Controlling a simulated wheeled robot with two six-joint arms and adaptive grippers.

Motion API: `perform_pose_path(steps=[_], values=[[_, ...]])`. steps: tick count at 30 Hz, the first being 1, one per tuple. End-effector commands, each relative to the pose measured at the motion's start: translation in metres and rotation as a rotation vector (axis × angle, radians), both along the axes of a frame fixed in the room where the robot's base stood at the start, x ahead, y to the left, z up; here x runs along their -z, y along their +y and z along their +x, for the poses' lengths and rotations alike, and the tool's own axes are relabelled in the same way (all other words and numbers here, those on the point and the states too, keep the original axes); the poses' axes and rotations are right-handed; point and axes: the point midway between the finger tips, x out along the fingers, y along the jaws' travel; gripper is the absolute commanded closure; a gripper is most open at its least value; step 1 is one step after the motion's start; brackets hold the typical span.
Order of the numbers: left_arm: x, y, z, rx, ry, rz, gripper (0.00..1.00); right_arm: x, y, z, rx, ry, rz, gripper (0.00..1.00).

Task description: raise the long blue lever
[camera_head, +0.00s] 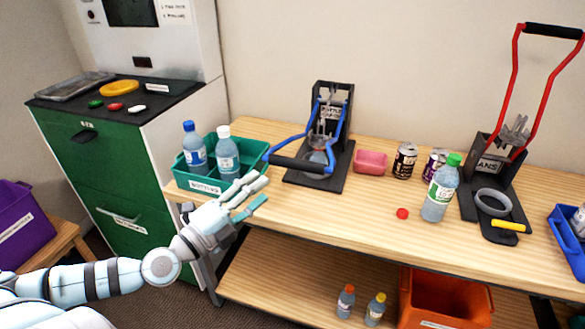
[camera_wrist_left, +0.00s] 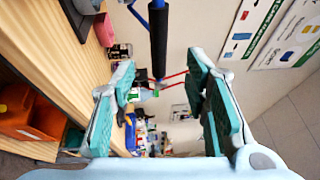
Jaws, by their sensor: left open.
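The long blue lever (camera_head: 290,145) is on the black press (camera_head: 345,165) standing on the wooden table. It is lowered, and its black grip (camera_head: 298,165) lies low across the front left of the press. My left gripper (camera_head: 264,193) is open and empty, a little left of and below the grip, beside the green bin. In the left wrist view, the black grip (camera_wrist_left: 158,45) shows upright between the open fingers of my left gripper (camera_wrist_left: 163,80), ahead of them and apart. Something pale bluish sits inside the press; I cannot tell what. My right gripper is not in view.
A green bin (camera_head: 200,185) with two bottles stands left of the press. A second press with a raised red lever (camera_head: 514,75) is farther right.

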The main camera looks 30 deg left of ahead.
Motion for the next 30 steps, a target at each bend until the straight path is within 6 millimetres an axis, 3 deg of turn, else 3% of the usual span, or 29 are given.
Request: perform_pose_path(steps=[1, 3, 6, 9, 16, 21, 30], values=[[0.004, -0.003, 0.009, 0.008, -0.013, -0.005, 0.58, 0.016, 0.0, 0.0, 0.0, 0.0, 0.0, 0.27], [-0.001, 0.001, 0.02, -0.018, 0.004, -0.004, 0.58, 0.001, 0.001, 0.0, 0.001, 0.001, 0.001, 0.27], [-0.01, -0.008, 0.039, 0.004, -0.014, -0.017, 0.58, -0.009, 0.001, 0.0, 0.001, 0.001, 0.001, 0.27], [-0.018, -0.004, 0.052, -0.009, -0.001, -0.007, 0.58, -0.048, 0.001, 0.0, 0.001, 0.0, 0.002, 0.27], [-0.019, -0.018, 0.094, 0.003, -0.002, -0.01, 0.58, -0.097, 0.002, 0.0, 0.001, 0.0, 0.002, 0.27], [-0.012, -0.021, 0.116, 0.003, -0.002, -0.004, 0.58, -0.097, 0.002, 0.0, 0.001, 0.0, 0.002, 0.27], [-0.01, -0.022, 0.12, 0.004, -0.001, -0.001, 0.58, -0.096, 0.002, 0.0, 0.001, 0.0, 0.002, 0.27]])
